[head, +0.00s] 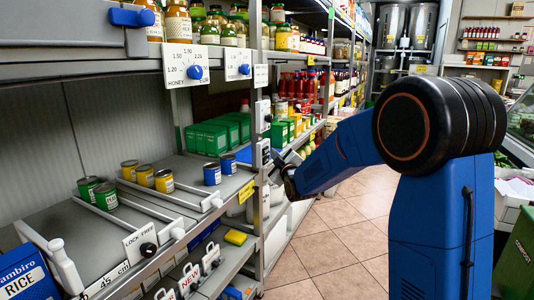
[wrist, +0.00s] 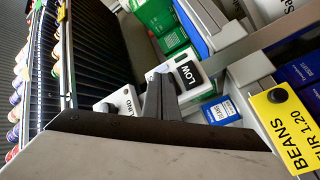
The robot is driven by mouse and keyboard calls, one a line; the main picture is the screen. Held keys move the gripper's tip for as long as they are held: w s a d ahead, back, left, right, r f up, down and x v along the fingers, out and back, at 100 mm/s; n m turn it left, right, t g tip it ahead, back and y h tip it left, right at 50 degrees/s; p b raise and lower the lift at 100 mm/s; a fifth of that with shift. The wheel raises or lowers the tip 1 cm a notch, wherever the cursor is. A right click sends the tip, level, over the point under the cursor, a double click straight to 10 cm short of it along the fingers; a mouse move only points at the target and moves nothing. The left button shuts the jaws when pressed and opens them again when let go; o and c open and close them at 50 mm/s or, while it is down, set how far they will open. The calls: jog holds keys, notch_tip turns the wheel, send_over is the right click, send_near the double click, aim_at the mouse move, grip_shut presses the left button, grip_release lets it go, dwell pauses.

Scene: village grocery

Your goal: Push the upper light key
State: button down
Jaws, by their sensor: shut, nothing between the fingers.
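Several white key housings sit on the shelf post in the head view: an upper one (head: 263,115), a middle one with a dark face (head: 264,152) and a lower one (head: 265,198). I cannot read which is the upper light key. In the wrist view a white housing with a black key marked LOW (wrist: 188,74) is beside the fingertips, and a white plate ending in "IND" with a dark knob (wrist: 107,108) is to the left. My gripper (head: 277,160) is shut and empty, close to the post; its fingers (wrist: 160,88) partly cover the housings. Contact cannot be told.
Shelves with cans (head: 163,181), green boxes (head: 207,138) and jars (head: 178,22) stand left of the post. A yellow BEANS tag (wrist: 287,130) hangs near the gripper in the wrist view. The tiled aisle floor (head: 325,245) is clear.

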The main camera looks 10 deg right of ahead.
jog(key=shift+s+d, duration=0.1)
jog(key=shift+s+d, duration=0.85)
jog(key=shift+d, duration=0.35)
jog(key=shift+s+d, duration=0.85)
jog(key=shift+d, duration=0.3)
jog(key=s+d+f+m+g+h, duration=0.1)
jog(key=s+f+m+g, duration=0.2)
jog(key=s, duration=1.5)
jog(key=s+d+f+m+g, duration=0.2)
jog(key=s+f+m+g, duration=0.2)
jog(key=s, duration=1.4)
jog(key=s+d+f+m+g+h, duration=0.1)
jog(key=s+f+m+g, duration=0.3)
jog(key=s, duration=1.3)
jog(key=d+g, duration=0.1)
jog(key=g, duration=0.1)
jog(key=shift+s+f+g+h, duration=0.3)
jog(key=shift+s+g, duration=0.1)
